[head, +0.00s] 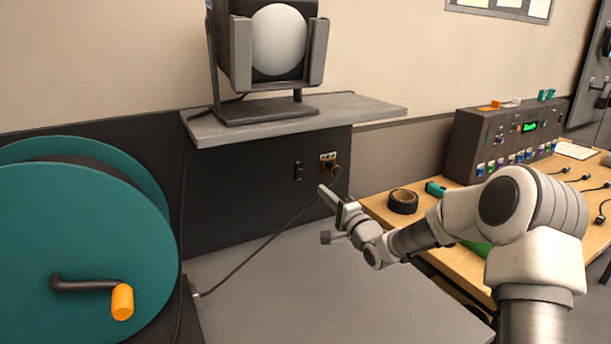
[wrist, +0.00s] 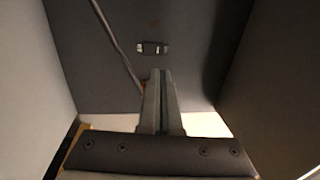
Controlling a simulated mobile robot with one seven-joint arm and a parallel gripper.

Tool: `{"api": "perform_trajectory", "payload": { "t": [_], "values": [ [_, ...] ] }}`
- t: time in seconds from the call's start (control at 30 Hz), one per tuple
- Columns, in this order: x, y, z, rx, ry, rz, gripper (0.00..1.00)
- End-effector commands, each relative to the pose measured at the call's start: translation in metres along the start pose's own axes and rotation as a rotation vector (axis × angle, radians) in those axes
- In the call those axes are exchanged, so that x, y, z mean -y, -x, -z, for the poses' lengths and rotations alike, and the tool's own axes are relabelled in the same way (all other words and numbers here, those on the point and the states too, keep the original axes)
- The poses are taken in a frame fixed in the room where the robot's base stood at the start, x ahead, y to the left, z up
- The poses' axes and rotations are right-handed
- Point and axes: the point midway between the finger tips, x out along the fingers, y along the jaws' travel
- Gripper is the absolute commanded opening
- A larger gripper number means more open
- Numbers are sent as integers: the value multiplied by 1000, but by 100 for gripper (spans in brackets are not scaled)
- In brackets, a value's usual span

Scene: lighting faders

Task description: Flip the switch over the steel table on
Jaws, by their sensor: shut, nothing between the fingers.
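A small dark switch (head: 298,170) is set in the dark wall panel above the grey steel table (head: 300,290), below the shelf. Its rocker position is too small to tell. My gripper (head: 323,189) is shut and empty, held over the table in front of the panel, its fingertips pointing up-left, to the right of and slightly below the switch in the head view. In the wrist view the shut fingers (wrist: 160,74) point at a dark surface. A small dark fitting with pale ends (wrist: 152,48) shows just beyond the tips; I cannot tell for certain that it is the switch.
A socket with a plug (head: 329,163) sits right of the switch, near my gripper. The shelf (head: 350,112) with a lamp (head: 277,45) overhangs. A teal cable reel (head: 90,235) stands left; its cable crosses the table. A wooden bench with a tape roll (head: 403,201) and control desk (head: 500,140) is right.

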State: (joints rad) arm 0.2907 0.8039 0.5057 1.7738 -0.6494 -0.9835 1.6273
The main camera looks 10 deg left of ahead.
Motion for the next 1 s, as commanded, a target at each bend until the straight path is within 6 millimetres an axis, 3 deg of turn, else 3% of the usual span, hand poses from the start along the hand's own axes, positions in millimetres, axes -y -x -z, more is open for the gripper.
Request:
{"api": "perform_trajectory", "payload": {
  "t": [0.5,0.73,1.0],
  "values": [
    [-2,-84,-1,1,0,1,0],
    [-1,-105,0,0,1,0,0],
    [-1,-112,0,0,0,-1,0]
  ]
}}
